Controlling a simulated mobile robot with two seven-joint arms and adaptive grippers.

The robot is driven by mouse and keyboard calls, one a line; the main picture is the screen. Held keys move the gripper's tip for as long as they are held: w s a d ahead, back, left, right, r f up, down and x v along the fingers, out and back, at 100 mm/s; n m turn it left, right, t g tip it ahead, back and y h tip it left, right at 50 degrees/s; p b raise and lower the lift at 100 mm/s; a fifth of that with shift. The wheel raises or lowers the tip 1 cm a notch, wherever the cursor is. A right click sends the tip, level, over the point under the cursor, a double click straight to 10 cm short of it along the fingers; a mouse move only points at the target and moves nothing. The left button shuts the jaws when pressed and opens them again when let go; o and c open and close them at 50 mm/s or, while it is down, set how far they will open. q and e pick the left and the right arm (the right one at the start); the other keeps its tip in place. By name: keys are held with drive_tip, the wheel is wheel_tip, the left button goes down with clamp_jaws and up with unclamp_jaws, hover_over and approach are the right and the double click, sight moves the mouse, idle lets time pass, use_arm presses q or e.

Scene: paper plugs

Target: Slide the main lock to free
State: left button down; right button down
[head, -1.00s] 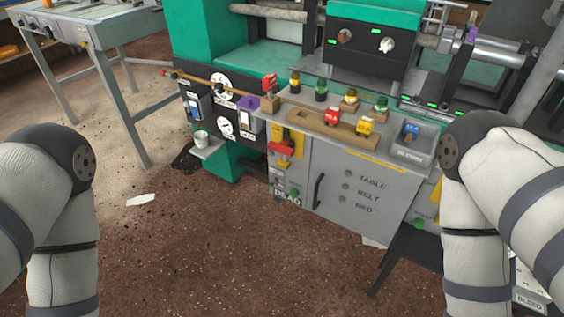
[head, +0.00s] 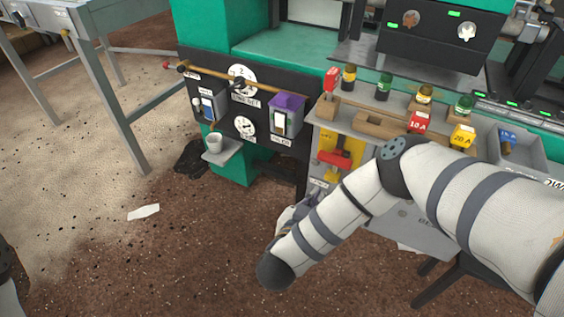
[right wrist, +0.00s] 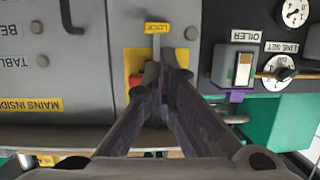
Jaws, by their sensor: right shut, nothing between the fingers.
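The lock's yellow plate (head: 326,150) with a red handle (head: 336,160) is on the front of the grey cabinet, left of my right forearm. In the right wrist view, which is turned over, the yellow plate (right wrist: 131,60) is partly hidden behind my right gripper (right wrist: 160,70). A small yellow tag marked LOCK (right wrist: 158,28) and a narrow grey bar (right wrist: 156,45) show just beyond the fingertips. The right gripper is shut and empty, in front of the plate; contact with the bar cannot be told. In the head view the gripper (head: 297,209) is mostly hidden by my forearm. My left gripper is out of view.
A purple-topped oiler box (head: 286,116), gauges (head: 242,78) and a white cup (head: 214,142) on a small shelf are left of the lock. Red (head: 421,122) and yellow (head: 463,137) fuse blocks stand on the cabinet top.

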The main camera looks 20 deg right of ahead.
sight(333, 180)
drive_tip(key=shift+h, duration=0.5)
drive_tip(key=x, duration=0.6)
drive_tip(key=b+x, duration=0.1)
drive_tip(key=x, duration=0.2)
drive_tip(key=shift+s+d+r, duration=0.25)
drive_tip(key=shift+d+r, duration=0.1)
drive_tip(key=shift+d, duration=0.05)
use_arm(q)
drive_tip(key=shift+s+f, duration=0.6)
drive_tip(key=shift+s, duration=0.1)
use_arm(e)
drive_tip(key=shift+w+d+f, duration=0.1)
drive_tip(key=shift+w+d, duration=0.35)
drive_tip(key=shift+w, duration=0.1)
